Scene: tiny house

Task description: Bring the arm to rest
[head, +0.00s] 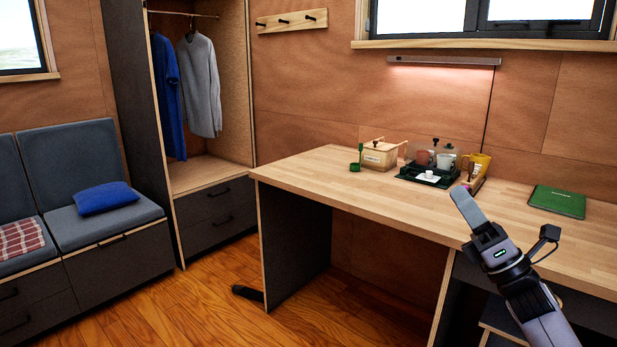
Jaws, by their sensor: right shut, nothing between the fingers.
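My right arm comes in from the lower right. My right gripper (462,196) is shut and empty, pointing up and to the left. In the picture it overlaps the front part of the wooden desk top (330,180); I cannot tell its exact height over the desk. Its fingers show apart from the things at the back of the desk. My left gripper is not in view.
A green book (557,201) lies at right. The desk's left part is clear. A cushioned bench (125,222) stands left.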

